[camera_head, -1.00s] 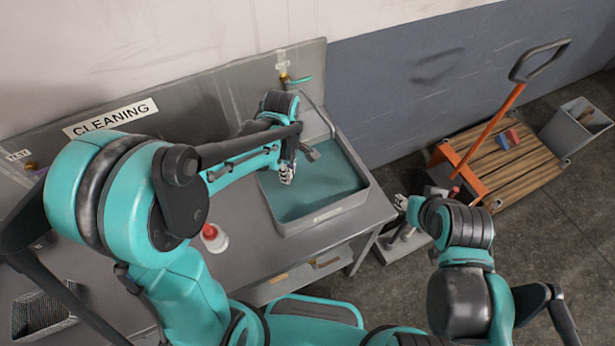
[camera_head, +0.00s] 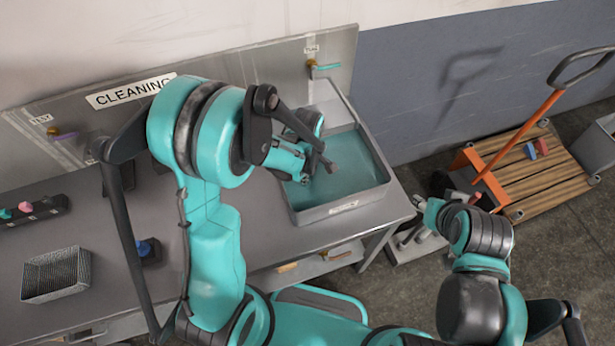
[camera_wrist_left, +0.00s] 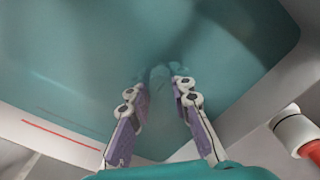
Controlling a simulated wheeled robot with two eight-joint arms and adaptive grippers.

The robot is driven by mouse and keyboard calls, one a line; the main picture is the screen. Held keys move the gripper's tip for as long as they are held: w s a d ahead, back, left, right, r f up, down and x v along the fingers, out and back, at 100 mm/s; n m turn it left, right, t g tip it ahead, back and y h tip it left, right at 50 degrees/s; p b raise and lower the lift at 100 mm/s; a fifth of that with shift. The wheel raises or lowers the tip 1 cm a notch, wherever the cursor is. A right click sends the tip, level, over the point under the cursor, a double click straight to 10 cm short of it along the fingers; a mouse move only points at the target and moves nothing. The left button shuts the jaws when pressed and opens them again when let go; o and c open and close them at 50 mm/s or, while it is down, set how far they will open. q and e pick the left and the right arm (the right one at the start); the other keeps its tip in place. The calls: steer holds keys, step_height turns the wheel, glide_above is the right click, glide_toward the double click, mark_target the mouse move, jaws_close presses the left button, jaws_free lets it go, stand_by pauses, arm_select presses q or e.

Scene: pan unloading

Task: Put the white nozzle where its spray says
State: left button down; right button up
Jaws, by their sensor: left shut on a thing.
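My left gripper (camera_head: 303,178) is over the water-filled basin (camera_head: 345,208), and its fingers are partly hidden by the arm in the head view. In the left wrist view the gripper (camera_wrist_left: 160,78) points down into the teal water. No spray can be made out. My right gripper (camera_head: 422,205) is off the bench's right end, too small to tell open or shut.
A CLEANING sign (camera_head: 130,91) and a purple-handled TEST valve (camera_head: 62,134) are on the back panel; a teal-handled valve (camera_head: 325,67) is above the basin. A rack with coloured pieces (camera_head: 30,211) and a wire basket (camera_head: 56,274) stand left. A red-and-white bottle (camera_wrist_left: 297,130) is beside the basin.

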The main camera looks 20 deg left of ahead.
arm_select(q)
steer(key=shift+f, duration=0.2)
steer(key=c, duration=1.4)
jaws_free()
steer(key=shift+o, duration=0.2)
steer(key=shift+r, duration=0.15)
